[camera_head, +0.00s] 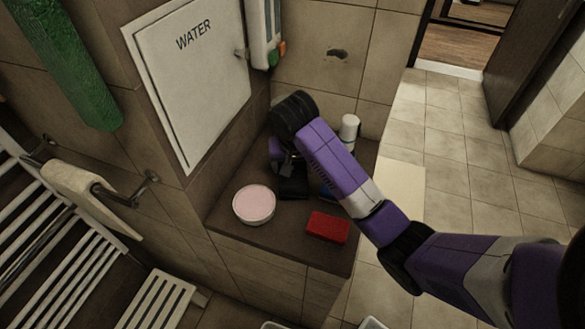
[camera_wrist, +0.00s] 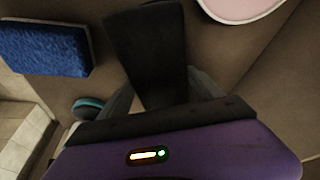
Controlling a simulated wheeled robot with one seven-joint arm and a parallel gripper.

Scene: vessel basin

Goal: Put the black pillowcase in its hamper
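The black pillowcase (camera_head: 293,187) appears as a small dark folded piece on the brown ledge, partly hidden by my arm. In the wrist view the black piece (camera_wrist: 147,45) runs between the two grey fingers of my gripper (camera_wrist: 163,82). The fingers lie along its two sides; I cannot tell whether they press on it. In the head view my gripper (camera_head: 282,163) is low over the ledge at the piece, its fingers mostly hidden. No hamper shows clearly; pale rims (camera_head: 372,323) of containers are cut off at the bottom edge.
On the ledge (camera_head: 285,236) are a pink-topped round tub (camera_head: 254,204), a red block (camera_head: 327,227), a white-capped bottle (camera_head: 349,127) and a blue sponge-like block (camera_wrist: 45,50). A teal-edged round thing (camera_wrist: 88,107) is near. Walls stand behind and left; tiled floor (camera_head: 470,165) is open right.

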